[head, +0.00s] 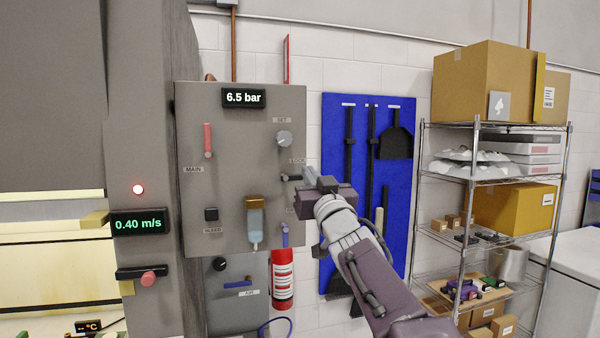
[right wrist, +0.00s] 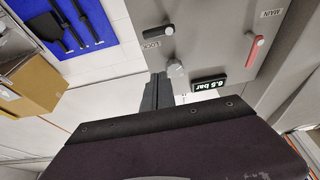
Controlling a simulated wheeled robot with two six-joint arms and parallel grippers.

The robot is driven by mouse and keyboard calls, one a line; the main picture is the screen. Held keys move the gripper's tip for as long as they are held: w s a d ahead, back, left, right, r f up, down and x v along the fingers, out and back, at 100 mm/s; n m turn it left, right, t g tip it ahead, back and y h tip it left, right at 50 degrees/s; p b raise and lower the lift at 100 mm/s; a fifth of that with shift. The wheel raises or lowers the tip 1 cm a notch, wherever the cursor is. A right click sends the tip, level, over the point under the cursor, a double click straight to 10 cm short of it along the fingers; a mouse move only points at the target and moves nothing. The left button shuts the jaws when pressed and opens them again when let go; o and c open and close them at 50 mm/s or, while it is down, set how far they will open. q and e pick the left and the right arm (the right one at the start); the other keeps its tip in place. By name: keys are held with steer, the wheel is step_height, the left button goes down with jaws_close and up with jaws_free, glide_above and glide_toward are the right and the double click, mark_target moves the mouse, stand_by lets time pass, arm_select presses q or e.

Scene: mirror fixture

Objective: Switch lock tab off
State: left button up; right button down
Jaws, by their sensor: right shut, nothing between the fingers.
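The lock tab (head: 290,178) is a small dark bar lying level below the "LOCK" label on the right side of the grey panel (head: 228,175). My right gripper (head: 309,178) is shut and empty, just right of the tab in the head view. Its fingers (right wrist: 158,78) appear below the tab in the wrist view, close to the set knob (right wrist: 176,68). I cannot tell whether they touch anything. My left gripper is not in view.
The panel also carries a red main handle (head: 208,140), the set knob (head: 284,138), a pressure display (head: 244,98) and a glass bowl (head: 255,222). A fire extinguisher (head: 283,278) hangs below. A blue tool board (head: 340,140) and a wire shelf (head: 440,180) stand to the right.

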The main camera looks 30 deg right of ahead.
step_height(320, 180, up, 4)
steer(key=p, duration=0.6)
glide_above(292, 177)
steer(key=s+d, duration=0.2)
steer(key=f, duration=0.4)
steer(key=shift+s+a+f+b, duration=0.25)
steer(key=shift+a+f+b, duration=0.05)
steer(key=shift+f+b, duration=0.1)
steer(key=shift+w, duration=0.1)
